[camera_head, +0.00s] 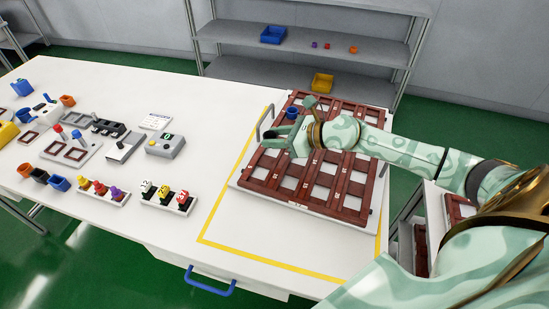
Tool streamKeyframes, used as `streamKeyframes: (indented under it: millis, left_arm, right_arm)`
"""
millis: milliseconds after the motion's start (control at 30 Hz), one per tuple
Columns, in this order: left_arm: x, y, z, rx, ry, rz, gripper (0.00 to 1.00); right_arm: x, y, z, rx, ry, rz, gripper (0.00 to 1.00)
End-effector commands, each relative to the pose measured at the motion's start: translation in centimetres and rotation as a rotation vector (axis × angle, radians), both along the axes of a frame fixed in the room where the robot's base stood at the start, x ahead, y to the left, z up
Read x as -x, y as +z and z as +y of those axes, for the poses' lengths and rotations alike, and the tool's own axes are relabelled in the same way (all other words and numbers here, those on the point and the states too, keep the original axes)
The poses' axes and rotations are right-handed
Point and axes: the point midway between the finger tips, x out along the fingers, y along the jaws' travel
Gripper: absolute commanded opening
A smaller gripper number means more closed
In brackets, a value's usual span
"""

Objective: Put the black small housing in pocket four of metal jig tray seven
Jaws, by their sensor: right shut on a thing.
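The jig tray (243,182) has dark red-brown frames forming several pockets on a pale plate, with a metal handle at its left. My right gripper (281,139) reaches in from the right over the tray's left-middle part. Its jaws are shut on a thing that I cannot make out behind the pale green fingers. Tray and pocket numbers are too small to read. A blue cup-like part (292,113) shows just beyond the gripper, at the tray's far left part. A black part (40,175) lies at the table's left, between an orange and a blue one. My left gripper is out of view.
A yellow line frames the tray area on the white table (225,258). Coloured knobs (100,188), numbered pieces (168,196) and a grey box (165,145) stand left. Shelves behind hold a yellow bin (322,83) and a blue bin (273,34). The table front is clear.

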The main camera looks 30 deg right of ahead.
Motion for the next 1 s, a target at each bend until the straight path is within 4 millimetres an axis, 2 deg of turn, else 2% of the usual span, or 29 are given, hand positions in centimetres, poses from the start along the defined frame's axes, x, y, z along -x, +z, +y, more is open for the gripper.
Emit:
streamKeyframes:
  millis: [33, 267, 367, 500, 933, 967, 1000]
  left_arm:
    - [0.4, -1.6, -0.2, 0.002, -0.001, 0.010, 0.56]
    - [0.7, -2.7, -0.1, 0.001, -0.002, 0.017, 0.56]
    - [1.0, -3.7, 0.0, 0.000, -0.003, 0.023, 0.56]
    - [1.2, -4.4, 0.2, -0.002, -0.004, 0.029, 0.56]
    - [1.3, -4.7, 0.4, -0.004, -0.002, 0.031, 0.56]
    - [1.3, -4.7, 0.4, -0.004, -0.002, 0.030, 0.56]
    - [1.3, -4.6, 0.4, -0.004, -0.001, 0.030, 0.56]
  right_arm:
    - [-0.7, -2.0, -0.6, -0.003, -0.004, 0.004, 0.13]
    - [-2.1, -3.3, -1.8, -0.001, 0.000, 0.000, 0.13]
    - [-2.8, -4.8, -2.4, -0.002, -0.002, 0.000, 0.13]
    - [-2.6, -6.8, -2.3, -0.002, -0.001, 0.001, 0.13]
    - [-2.5, -7.5, -2.3, 0.001, 0.000, -0.001, 0.13]
    - [-2.5, -7.4, -2.3, 0.001, 0.000, -0.001, 0.40]
    - [-2.5, -7.3, -2.3, 0.000, 0.000, -0.001, 0.51]
